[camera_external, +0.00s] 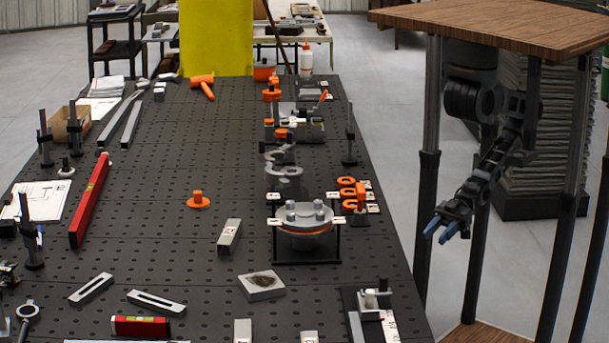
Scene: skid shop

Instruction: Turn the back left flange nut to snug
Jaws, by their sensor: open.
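A round grey flange (304,227) with an orange-red ring under its rim sits in a black stand near the table's right edge. Several grey nuts or studs stand up on its top. The back left flange nut (290,206) appears as a small grey knob, and how tight it is cannot be told. My gripper (438,231) has blue fingertips held apart with nothing between them. It hangs off the right side of the table, right of the flange and clear of it, pointing down and left.
The black perforated table (160,215) holds a red level (90,200), an orange knob (198,200), and a grey block (229,236). Orange clamps (352,192) stand close right of the flange. A wooden-topped frame (500,25) with dark posts surrounds my arm.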

